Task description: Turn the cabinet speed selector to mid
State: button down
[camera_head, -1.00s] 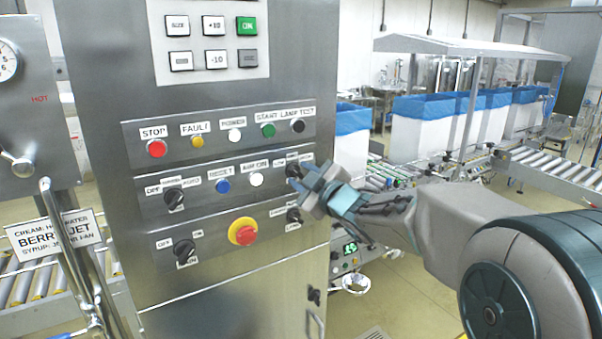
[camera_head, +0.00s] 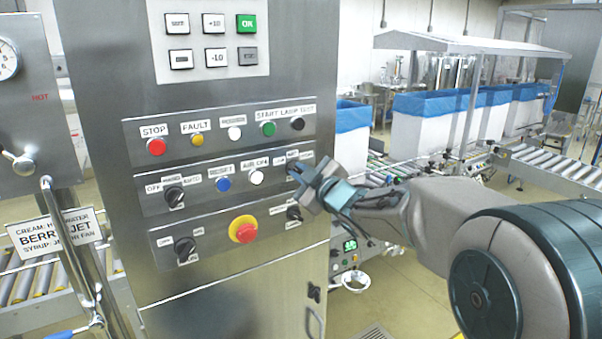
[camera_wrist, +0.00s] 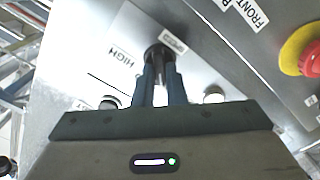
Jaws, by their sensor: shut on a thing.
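The speed selector is a small dark knob on the cabinet's middle control strip, at its right end. In the head view my gripper (camera_head: 302,175) reaches it from the right and mostly covers it. In the wrist view the two blue-grey fingers (camera_wrist: 160,75) are close together on the dark selector knob (camera_wrist: 154,52). A HIGH label (camera_wrist: 122,57) lies to the left of the knob there, and another label (camera_wrist: 173,44), too blurred to read, lies to its right. Which mark the knob points at cannot be told, as the fingers hide most of it.
Another black knob (camera_head: 294,213) sits just below on the lower strip. A red and yellow emergency stop (camera_head: 243,230) is to its left. A blue button (camera_head: 223,185) and white button (camera_head: 256,178) share the middle strip. A conveyor with blue-lined boxes (camera_head: 425,107) stands behind my arm.

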jog(key=m+p, duration=0.2)
jog(key=m, duration=0.3)
jog(key=shift+d, duration=0.1)
jog(key=shift+m+p, duration=0.6)
jog(key=shift+m, duration=1.1)
jog(key=shift+f, duration=0.1)
jog(key=c, duration=1.5)
grip_release()
jog(key=shift+d, duration=0.1)
jog(key=b+v, duration=0.2)
jog(key=v, duration=1.1)
jog(key=shift+s+d, duration=0.2)
jog(key=shift+s, duration=0.1)
